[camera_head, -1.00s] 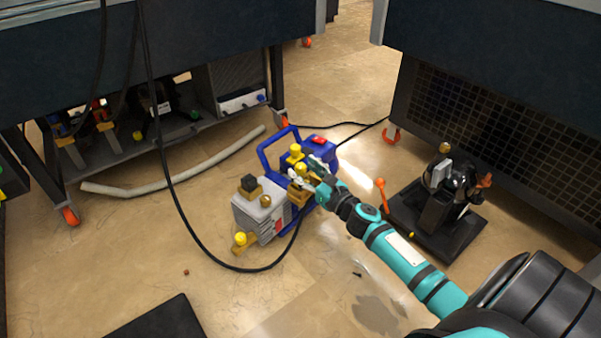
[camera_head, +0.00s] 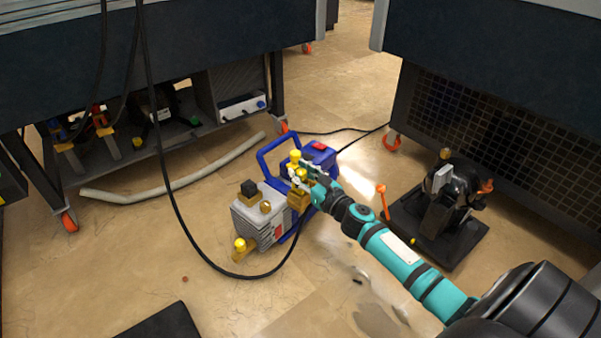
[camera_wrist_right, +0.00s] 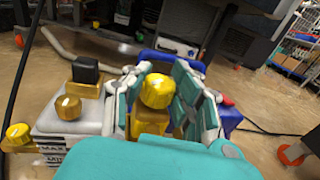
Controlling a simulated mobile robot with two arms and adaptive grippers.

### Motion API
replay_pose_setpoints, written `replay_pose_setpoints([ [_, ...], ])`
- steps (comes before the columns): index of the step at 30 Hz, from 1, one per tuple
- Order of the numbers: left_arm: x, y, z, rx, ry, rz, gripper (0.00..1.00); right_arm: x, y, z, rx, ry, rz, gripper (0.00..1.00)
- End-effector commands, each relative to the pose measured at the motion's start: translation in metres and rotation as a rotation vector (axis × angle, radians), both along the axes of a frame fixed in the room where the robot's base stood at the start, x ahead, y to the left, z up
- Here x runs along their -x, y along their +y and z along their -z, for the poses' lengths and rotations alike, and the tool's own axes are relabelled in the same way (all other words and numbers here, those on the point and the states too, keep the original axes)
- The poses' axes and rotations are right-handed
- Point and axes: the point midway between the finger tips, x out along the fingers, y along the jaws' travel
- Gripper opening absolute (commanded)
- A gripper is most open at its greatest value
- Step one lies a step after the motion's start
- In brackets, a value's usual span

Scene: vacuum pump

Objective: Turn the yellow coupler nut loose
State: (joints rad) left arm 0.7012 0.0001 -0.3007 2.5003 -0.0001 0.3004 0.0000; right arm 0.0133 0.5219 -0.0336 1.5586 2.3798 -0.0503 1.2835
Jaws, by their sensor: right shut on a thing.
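The vacuum pump (camera_head: 258,221) stands on the floor, with a grey body and a blue handle and motor part. It also shows at the left of the right wrist view (camera_wrist_right: 80,118). The yellow coupler nut (camera_wrist_right: 157,91) is between the fingers of my right gripper (camera_wrist_right: 158,88), and the gripper is shut on it. In the head view my right gripper (camera_head: 305,173) reaches the pump's top from the lower right. A brass fitting below the nut is partly hidden by the fingers. My left gripper is not in view.
Another yellow cap (camera_head: 240,244) sits low on the pump's front. A black cable (camera_head: 200,250) loops beside the pump. A black device on a dark base (camera_head: 437,225) stands to the right. A pale hose (camera_head: 190,180) lies behind. Floor in front is mostly clear.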

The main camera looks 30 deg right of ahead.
Motion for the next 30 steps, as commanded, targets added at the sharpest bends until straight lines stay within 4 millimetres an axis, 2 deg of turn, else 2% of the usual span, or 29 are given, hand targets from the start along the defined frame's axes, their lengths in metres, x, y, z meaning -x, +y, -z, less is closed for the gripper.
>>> replay_pose_setpoints([
  [8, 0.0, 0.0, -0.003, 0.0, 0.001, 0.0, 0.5, 0.0, 0.0, 0.0, 0.0, 0.003, -0.034, 0.0],
  [17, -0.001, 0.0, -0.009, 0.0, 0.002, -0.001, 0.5, 0.0, -0.001, 0.001, -0.001, 0.004, -0.213, 0.0],
  [30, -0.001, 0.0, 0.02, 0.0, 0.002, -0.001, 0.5, -0.001, -0.002, 0.005, -0.001, 0.003, -0.598, 0.0],
])
